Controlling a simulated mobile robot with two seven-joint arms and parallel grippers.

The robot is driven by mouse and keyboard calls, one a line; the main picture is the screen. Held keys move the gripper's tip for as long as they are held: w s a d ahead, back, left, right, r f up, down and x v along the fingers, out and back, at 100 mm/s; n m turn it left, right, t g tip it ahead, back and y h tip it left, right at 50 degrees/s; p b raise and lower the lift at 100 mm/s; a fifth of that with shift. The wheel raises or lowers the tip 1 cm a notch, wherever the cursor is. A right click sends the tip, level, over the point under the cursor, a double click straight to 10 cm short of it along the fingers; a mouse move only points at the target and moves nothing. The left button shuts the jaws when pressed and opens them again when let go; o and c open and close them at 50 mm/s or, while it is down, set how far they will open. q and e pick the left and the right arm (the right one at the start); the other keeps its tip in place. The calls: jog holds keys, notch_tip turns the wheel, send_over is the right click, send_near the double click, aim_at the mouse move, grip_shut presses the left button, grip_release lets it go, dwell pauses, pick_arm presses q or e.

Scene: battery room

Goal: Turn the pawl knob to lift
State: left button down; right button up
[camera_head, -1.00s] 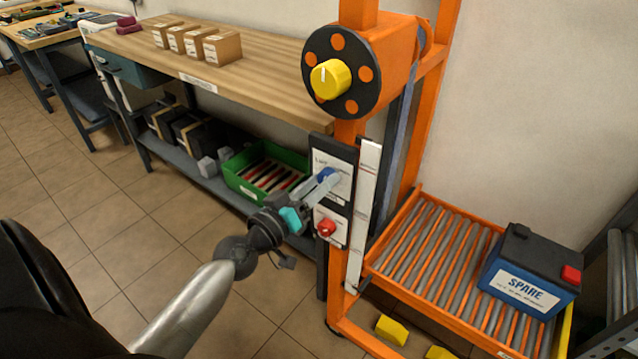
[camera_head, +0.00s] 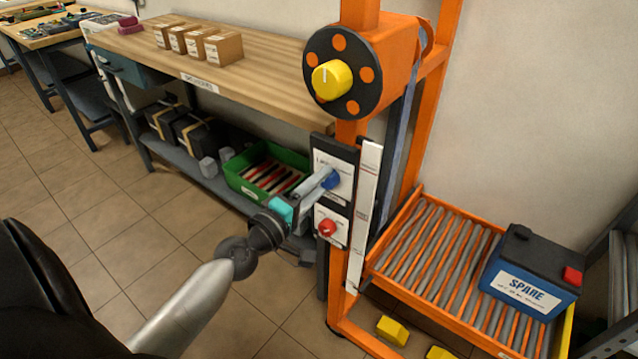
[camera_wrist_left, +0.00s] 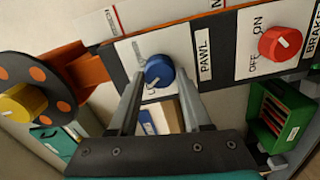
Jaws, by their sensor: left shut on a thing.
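The blue pawl knob (camera_head: 332,180) sits on a white plate (camera_head: 342,165) on the orange hoist frame. In the left wrist view the blue knob (camera_wrist_left: 158,69) is next to the label PAWL (camera_wrist_left: 204,57). A white mark shows on its face, pointing to the picture's lower left. My left gripper (camera_head: 321,182) reaches it from the lower left, its two fingers on opposite sides of the knob and shut on it. The plate lettering is partly hidden by the fingers. My right gripper is not in view.
The red brake knob (camera_head: 326,228) is just below, close to the gripper. A large yellow knob (camera_head: 331,79) on a black disc is above. A green bin (camera_head: 240,184) stands on the shelf behind. A spare battery (camera_head: 530,272) rests on the roller tray (camera_head: 400,274).

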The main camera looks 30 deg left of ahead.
pick_arm(q)
jog(key=shift+n, duration=0.9)
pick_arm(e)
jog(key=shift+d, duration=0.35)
pick_arm(q)
jog(key=c, duration=0.7)
grip_release()
jog(key=o, duration=0.4)
jog(key=shift+c, duration=0.2)
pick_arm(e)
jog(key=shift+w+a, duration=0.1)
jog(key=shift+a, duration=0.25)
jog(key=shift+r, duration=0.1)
pick_arm(q)
jog(key=shift+s+f, duration=0.1)
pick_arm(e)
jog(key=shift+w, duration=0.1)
